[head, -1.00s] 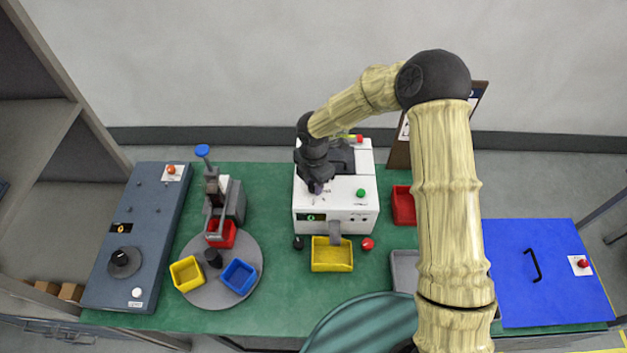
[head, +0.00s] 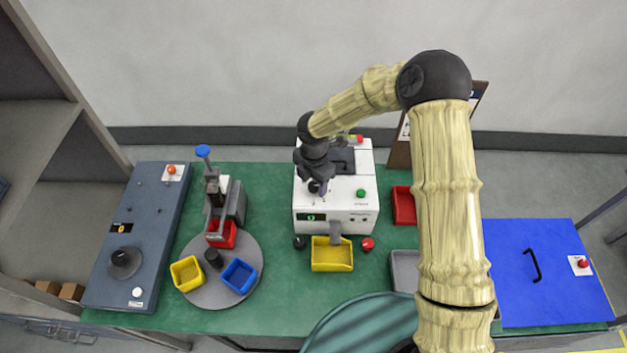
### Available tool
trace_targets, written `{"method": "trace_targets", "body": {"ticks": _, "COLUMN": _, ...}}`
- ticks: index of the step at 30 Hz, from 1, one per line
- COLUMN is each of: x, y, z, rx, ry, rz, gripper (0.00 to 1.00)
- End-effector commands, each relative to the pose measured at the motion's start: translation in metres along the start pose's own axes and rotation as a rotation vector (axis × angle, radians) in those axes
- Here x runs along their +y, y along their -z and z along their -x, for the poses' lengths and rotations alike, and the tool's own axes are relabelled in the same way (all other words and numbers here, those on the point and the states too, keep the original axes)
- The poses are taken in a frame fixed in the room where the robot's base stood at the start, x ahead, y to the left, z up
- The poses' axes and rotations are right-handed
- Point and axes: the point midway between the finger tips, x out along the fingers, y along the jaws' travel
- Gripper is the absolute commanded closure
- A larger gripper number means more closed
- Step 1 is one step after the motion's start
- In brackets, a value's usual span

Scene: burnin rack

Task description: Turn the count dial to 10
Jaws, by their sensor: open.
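A white machine (head: 345,213) stands at the middle of the green bench. Its front carries a small display (head: 311,217) with a green digit that looks like 0. A small dark round part, probably the count dial (head: 313,187), shows on the left of the machine's top; its markings are too small to read. My gripper (head: 322,189) points down just over this spot, open and empty. It hides part of the dial, and I cannot tell whether the fingers touch it.
A green button (head: 360,193) is on the machine's top, right of my gripper. A yellow tray (head: 332,258) stands in front, a red bin (head: 404,205) to the right. A grey panel with a black dial (head: 123,260) and a round turntable (head: 210,297) with bins are at left.

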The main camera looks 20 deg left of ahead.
Motion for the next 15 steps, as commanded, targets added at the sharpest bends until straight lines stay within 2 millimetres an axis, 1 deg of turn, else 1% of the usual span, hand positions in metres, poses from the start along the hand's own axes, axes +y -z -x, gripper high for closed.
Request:
{"method": "trace_targets", "body": {"ticks": 4, "x": 0.0, "y": 0.0, "z": 0.003, "rx": 0.0, "ry": 0.0, "rz": -0.001, "gripper": 0.48}}
{"method": "trace_targets", "body": {"ticks": 8, "x": 0.0, "y": -0.001, "z": 0.015, "rx": -0.002, "ry": -0.001, "rz": -0.002, "gripper": 0.48}}
{"method": "trace_targets", "body": {"ticks": 11, "x": 0.0, "y": -0.001, "z": 0.03, "rx": -0.002, "ry": -0.002, "rz": -0.003, "gripper": 0.48}}
{"method": "trace_targets", "body": {"ticks": 15, "x": 0.0, "y": -0.001, "z": 0.058, "rx": -0.003, "ry": -0.003, "rz": -0.002, "gripper": 0.48}}
